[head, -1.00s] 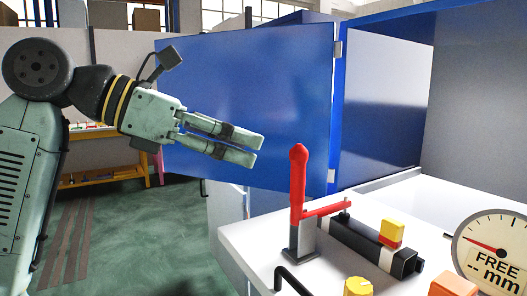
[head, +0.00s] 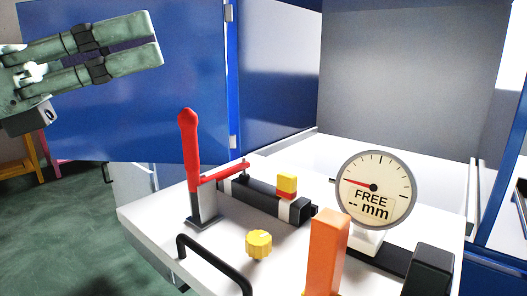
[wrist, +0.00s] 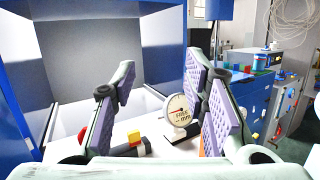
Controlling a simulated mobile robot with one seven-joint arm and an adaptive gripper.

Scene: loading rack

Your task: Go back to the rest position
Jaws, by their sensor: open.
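My gripper (head: 158,45) is at the upper left of the head view, in front of the open blue door. Its two fingers are apart with nothing between them. In the wrist view the open gripper (wrist: 160,85) faces the white bench and the grey cabinet interior. It is clear of the bench top and touches nothing that I can see. No marker of the rest position shows.
On the white bench (head: 140,213) stand a red upright lever (head: 190,150), a black bar with a yellow block (head: 287,184), a yellow knob (head: 259,244), an orange post (head: 327,252), a black handle (head: 215,262) and a dial reading FREE (head: 376,190). The blue door (head: 120,120) stands open.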

